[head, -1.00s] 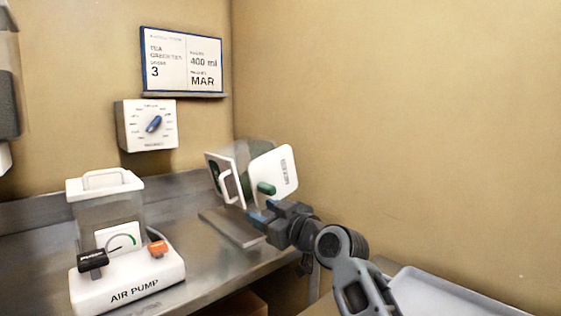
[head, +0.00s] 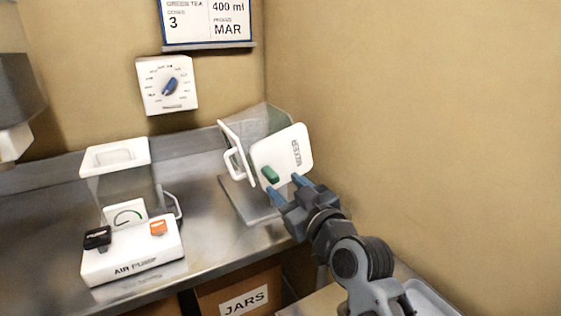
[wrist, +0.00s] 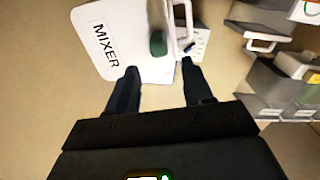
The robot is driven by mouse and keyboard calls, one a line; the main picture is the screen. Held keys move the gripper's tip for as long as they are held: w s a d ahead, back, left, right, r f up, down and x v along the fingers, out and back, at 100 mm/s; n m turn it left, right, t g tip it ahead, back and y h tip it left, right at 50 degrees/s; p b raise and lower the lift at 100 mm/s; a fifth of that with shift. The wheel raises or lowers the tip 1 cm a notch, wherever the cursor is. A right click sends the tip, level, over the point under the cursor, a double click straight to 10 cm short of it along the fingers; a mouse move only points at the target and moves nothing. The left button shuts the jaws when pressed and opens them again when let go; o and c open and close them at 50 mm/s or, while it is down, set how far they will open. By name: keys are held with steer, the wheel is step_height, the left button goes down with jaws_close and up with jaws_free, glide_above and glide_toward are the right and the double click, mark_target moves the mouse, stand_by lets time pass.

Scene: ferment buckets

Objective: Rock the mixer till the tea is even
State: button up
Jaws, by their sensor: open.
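The mixer (head: 290,152) is a clear tilted box with a white front plate, a white side handle and a green knob (head: 270,175) low on the plate. It stands on a grey base at the right of the steel counter, near the corner. My gripper (head: 284,186) is open and empty, its blue-tipped fingers just in front of the plate, close to the knob. In the wrist view the knob (wrist: 158,44) lies ahead, between the lines of the two fingers and beyond their tips. Any tea inside the mixer cannot be made out.
An air pump (head: 132,250) with black and orange switches stands on the counter's left. A dial (head: 167,85) and a sign (head: 207,22) hang on the wall. A box marked JARS (head: 243,298) sits below the counter. The right wall is close beside the mixer.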

mark_target(275, 177)
steer(key=shift+x, duration=3.9)
jaws_close()
